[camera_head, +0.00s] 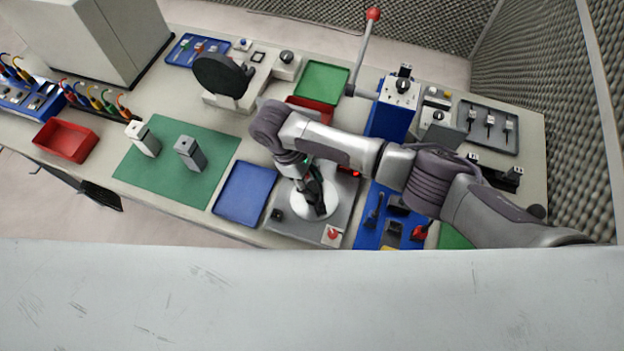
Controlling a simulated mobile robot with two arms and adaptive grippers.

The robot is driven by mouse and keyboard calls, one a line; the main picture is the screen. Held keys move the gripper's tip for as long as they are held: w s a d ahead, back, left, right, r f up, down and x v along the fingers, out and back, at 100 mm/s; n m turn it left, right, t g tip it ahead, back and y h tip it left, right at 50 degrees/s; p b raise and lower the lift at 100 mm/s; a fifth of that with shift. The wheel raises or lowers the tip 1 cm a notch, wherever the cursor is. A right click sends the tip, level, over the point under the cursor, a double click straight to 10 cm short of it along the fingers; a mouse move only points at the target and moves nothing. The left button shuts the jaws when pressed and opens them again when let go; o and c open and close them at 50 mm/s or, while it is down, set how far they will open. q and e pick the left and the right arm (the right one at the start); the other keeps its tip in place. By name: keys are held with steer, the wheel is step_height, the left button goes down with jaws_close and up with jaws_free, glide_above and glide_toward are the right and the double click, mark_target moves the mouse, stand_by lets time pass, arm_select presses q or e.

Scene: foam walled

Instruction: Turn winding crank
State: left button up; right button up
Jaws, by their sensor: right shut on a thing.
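My right gripper (316,202) reaches down over a grey machine plate (283,225) near the table's front edge. It is shut at a white round disc (327,206) on that plate. The winding crank's handle appears to be between its fingers, but the fingers and wrist hide most of it. A red knob on a pale square (332,235) sits at the plate's front right corner. My left gripper is not in view.
A blue tray (242,192) lies just left of the plate, and a blue board with tools (372,232) lies just right. Behind stand a red-knobbed lever (362,50) and a blue box (388,122). The green mat (165,180) holds two small blocks.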

steer(key=shift+s+n+t, duration=0.15)
steer(key=shift+n+t, duration=0.65)
steer(key=shift+n, duration=1.1)
steer(key=shift+s+n+t, duration=0.15)
steer(key=shift+n+t, duration=0.65)
steer(key=shift+n, duration=1.4)
steer(key=shift+s+d+n+t+y, duration=0.1)
steer(key=shift+n+t+y, duration=0.25)
steer(key=shift+n, duration=0.85)
steer(key=shift+n+t+y, duration=0.15)
steer(key=shift+n+t, duration=0.3)
steer(key=shift+n, duration=0.75)
steer(key=shift+s+d+n+t+y, duration=0.1)
steer(key=shift+n+t+y, duration=0.4)
steer(key=shift+n, duration=1.4)
steer(key=shift+d+n+y, duration=0.15)
steer(key=shift+n+y, duration=0.65)
steer(key=shift+n, duration=1.1)
steer(key=shift+d+n+y, duration=0.15)
steer(key=shift+n+y, duration=0.65)
steer(key=shift+n, duration=1.6)
steer(key=shift+d+n+y, duration=0.1)
steer(key=shift+n+y, duration=0.7)
steer(key=shift+n, duration=1.3)
steer(key=shift+d+f+n+g+y, duration=0.1)
steer(key=shift+n+g+y, duration=0.4)
steer(key=shift+n, duration=1)
steer(key=shift+n+g, duration=0.3)
steer(key=shift+n, duration=0.3)
